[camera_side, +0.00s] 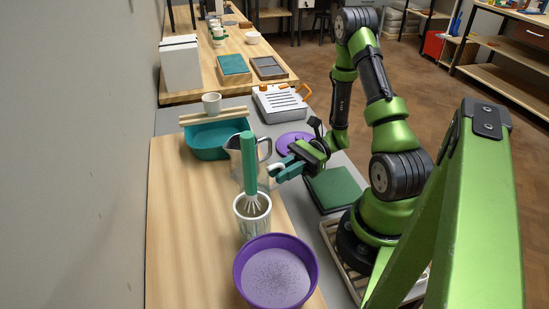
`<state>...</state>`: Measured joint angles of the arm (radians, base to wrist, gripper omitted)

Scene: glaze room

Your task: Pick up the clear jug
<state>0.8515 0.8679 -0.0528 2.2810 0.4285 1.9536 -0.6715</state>
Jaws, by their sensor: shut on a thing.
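The clear jug (235,158) stands upright behind a whisk, near the middle of the side view. The whisk's green handle hides much of its body, and its base is hidden too. Its dark-edged handle shows on the right. My gripper (273,173) reaches in from the right with teal fingers at the jug's right side. It is shut on the jug; the exact contact is small and partly unclear. I cannot tell whether the jug's base touches the table.
The whisk (249,165) stands in a white patterned cup (241,219) just in front of the jug. A purple bowl (243,280) is nearer the camera. A teal basin (198,148) lies behind left; a purple disc (288,141) and green slab (338,190) lie right. The wooden board's left side is clear.

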